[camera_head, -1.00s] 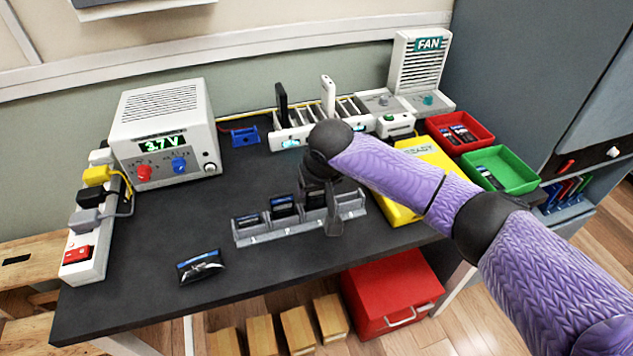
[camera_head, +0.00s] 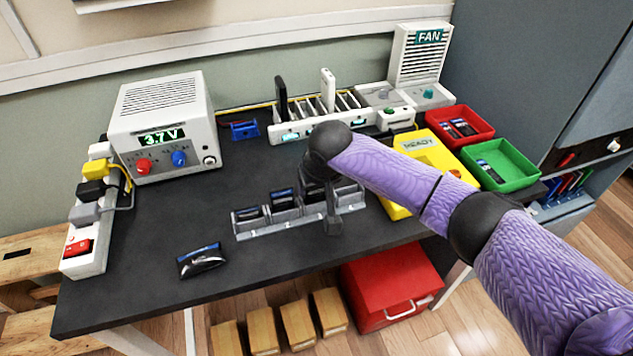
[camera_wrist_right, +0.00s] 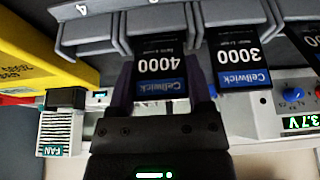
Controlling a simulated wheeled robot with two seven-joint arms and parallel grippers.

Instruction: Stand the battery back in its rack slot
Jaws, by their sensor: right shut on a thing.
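The grey battery rack (camera_head: 290,228) stands near the front middle of the dark table. My right gripper (camera_wrist_right: 162,98) is shut on the battery marked 4000 (camera_wrist_right: 160,60), one finger on each side. That battery's lower end is at the third slot, behind the slot's front wall; how deep it sits is hard to tell. The battery marked 3000 (camera_wrist_right: 238,55) stands in the slot beside it, and it also shows in the head view (camera_head: 282,197). Another battery (camera_head: 248,213) stands in the leftmost slot. The slot marked 4 (camera_wrist_right: 85,30) looks empty. My left gripper is out of view.
A dark pouch-like battery (camera_head: 201,261) lies left of the rack. A yellow box (camera_head: 440,160) stands to the right, near a red tray (camera_head: 485,135) and a green tray (camera_head: 525,170). A white charger rack (camera_head: 290,133) is behind.

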